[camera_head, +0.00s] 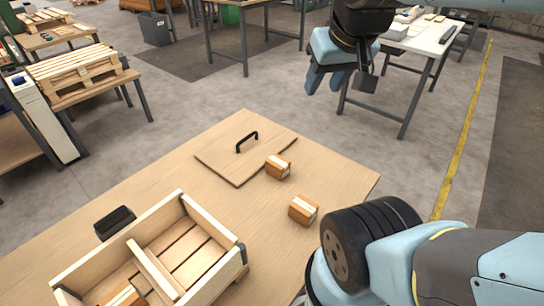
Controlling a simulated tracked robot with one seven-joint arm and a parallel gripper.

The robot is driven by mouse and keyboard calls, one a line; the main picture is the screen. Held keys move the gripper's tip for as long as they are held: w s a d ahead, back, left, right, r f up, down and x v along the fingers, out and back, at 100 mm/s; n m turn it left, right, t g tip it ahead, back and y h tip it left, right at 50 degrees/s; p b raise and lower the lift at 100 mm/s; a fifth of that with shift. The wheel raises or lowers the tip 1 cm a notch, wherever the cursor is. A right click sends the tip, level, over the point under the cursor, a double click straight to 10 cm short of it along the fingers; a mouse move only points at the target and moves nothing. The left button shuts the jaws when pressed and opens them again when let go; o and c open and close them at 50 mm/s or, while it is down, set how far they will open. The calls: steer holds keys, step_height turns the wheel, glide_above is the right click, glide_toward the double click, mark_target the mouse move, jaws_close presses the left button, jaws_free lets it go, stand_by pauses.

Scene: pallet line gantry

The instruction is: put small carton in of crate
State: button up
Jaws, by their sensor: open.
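Two small cartons, brown with pale tape and labels, sit on the wooden table. One small carton (303,209) is near the table's right side. The other small carton (278,166) is farther back, at the edge of a wooden lid. The wooden crate (215,226) stands open at the lower left, with a divider across it. Another brown carton (124,296) is in its near compartment, partly cut off by the frame. My gripper (338,82) is open and empty, high above and beyond the table's back edge, well away from the cartons.
A flat wooden lid (222,160) with a black handle lies on the table (150,182) behind the crate. A black block-like object (115,223) is beside the crate's left side. Bare tabletop lies between crate and cartons. Other workbenches stand beyond.

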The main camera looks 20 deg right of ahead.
steer(key=shift+o, duration=1.4)
steer(key=shift+w, duration=0.1)
steer(key=shift+o, duration=0.8)
steer(key=shift+w+f, duration=0.15)
steer(key=shift+w, duration=0.2)
steer(key=o, duration=0.5)
steer(key=shift+n+g, duration=0.7)
steer(key=shift+n, duration=0.1)
steer(key=w+f, duration=0.1)
steer(key=w, duration=0.1)
steer(key=w+f, duration=0.1)
steer(key=w, duration=0.1)
steer(key=w+f, duration=0.1)
steer(key=w, duration=0.2)
steer(key=shift+a+f, duration=0.2)
steer(key=shift+a, duration=0.05)
steer(key=n+g, duration=0.4)
steer(key=n, duration=0.1)
glide_above(278, 160)
step_height(278, 160, down, 27)
steer(key=f, duration=0.9)
steer(key=shift+s+a+f, duration=0.15)
steer(key=shift+s+f, duration=0.15)
steer(key=shift+f, duration=0.05)
steer(key=shift+w+f, duration=0.2)
steer(key=shift+f, duration=2.45)
